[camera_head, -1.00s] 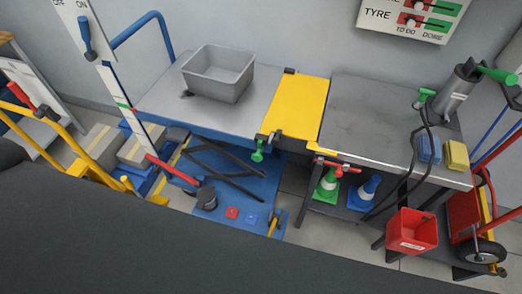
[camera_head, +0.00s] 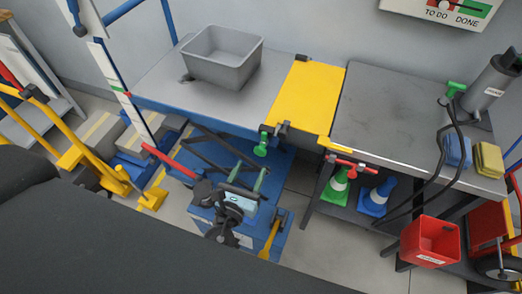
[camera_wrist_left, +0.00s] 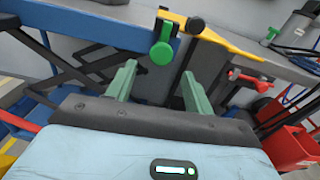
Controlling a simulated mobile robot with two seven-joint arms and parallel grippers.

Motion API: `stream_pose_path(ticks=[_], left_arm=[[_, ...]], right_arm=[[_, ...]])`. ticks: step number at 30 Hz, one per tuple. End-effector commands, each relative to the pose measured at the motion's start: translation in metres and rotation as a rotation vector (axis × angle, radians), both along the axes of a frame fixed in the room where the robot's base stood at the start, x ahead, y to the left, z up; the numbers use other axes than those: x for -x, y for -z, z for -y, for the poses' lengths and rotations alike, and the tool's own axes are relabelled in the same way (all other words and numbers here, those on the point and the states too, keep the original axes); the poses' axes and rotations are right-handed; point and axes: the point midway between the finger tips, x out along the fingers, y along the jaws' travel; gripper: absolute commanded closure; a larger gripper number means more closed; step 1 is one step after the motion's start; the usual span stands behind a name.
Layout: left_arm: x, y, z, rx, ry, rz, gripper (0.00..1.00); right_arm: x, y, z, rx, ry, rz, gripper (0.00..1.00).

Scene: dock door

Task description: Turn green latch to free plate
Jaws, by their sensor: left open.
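The green latch (camera_head: 262,146) hangs at the front left corner of the yellow plate (camera_head: 306,95), which spans between the lift table and the grey bench. In the left wrist view the latch (camera_wrist_left: 162,46) has a round green knob and points down, with a dark pivot beside it. The plate's yellow edge (camera_wrist_left: 230,41) shows to its right. My left gripper (camera_head: 248,174) is below the latch, open and empty. In the left wrist view its green fingers (camera_wrist_left: 158,82) are spread apart, with the latch beyond them and not touched. My right gripper is not in view.
A grey bin (camera_head: 222,58) stands on the lift table (camera_head: 165,85). A red-handled part (camera_head: 350,165) hangs at the bench's front, right of the latch.

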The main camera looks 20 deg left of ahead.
Motion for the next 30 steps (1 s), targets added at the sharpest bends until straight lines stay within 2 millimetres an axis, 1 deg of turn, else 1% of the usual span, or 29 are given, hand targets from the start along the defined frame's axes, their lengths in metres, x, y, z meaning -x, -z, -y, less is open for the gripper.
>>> stream_pose_path(ticks=[3, 7, 10, 14, 21, 25, 30], left_arm=[[-0.003, -0.003, 0.002, -0.040, 0.007, 0.018, 0.48], [-0.005, -0.004, 0.002, -0.041, 0.007, 0.019, 0.48], [-0.011, -0.004, 0.002, -0.039, 0.006, 0.019, 0.48], [-0.028, -0.005, 0.003, -0.037, 0.006, 0.019, 0.48], [-0.063, -0.004, 0.004, -0.036, 0.005, 0.018, 0.48], [-0.075, -0.003, 0.004, -0.036, 0.006, 0.017, 0.48], [-0.081, -0.003, 0.004, -0.037, 0.006, 0.016, 0.48]], right_arm=[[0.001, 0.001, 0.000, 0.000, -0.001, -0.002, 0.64], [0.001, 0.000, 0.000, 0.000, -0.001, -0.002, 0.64], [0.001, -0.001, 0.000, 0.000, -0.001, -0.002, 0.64], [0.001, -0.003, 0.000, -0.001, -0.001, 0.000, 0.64], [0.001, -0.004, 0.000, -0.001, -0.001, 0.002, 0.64], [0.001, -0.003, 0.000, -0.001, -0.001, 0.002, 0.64], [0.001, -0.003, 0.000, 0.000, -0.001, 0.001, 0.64]])
